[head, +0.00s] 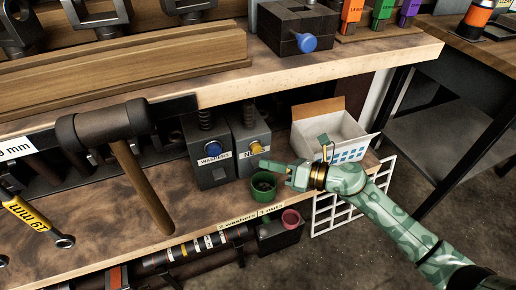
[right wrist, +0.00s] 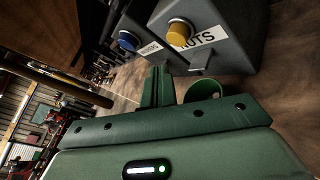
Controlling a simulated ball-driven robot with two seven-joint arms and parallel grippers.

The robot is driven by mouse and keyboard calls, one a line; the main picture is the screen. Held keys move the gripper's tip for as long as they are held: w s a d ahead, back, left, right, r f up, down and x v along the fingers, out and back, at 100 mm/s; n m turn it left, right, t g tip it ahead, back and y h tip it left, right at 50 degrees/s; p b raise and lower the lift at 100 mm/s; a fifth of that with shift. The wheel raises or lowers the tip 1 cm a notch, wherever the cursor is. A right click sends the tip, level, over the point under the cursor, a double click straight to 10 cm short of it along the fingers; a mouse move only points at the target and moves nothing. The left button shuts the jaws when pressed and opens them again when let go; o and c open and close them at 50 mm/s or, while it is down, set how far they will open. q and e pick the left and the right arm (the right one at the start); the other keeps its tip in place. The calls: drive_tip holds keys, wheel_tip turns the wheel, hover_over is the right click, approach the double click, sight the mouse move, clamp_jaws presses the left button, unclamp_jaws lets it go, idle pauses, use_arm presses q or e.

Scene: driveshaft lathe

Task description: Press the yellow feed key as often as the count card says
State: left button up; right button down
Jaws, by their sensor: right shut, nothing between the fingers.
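The yellow feed key (head: 256,148) is on the front of the grey NUTS dispenser (head: 247,130). It also shows in the right wrist view (right wrist: 181,31), above the NUTS label. The count card (head: 250,216) on the shelf's front edge reads "2 washers 3 nuts". My right gripper (head: 266,166) is shut and empty, with its fingertips just in front of and below the yellow key. In the right wrist view its fingers (right wrist: 157,88) point toward the dispenser, and a gap to the key seems to show. My left gripper is not in view.
The WASHERS dispenser (head: 207,160) with a blue key (head: 214,149) stands left of the NUTS one. A green cup (head: 258,194) stands below my gripper. An open white carton (head: 328,128) is at right. A mallet (head: 128,150) hangs at left. The upper bench overhangs the dispensers.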

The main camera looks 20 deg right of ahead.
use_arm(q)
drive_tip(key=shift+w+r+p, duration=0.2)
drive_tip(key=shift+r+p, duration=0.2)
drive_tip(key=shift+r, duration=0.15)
use_arm(e)
drive_tip(key=s, duration=0.3)
drive_tip(key=shift+r, duration=0.1)
idle(2.0)
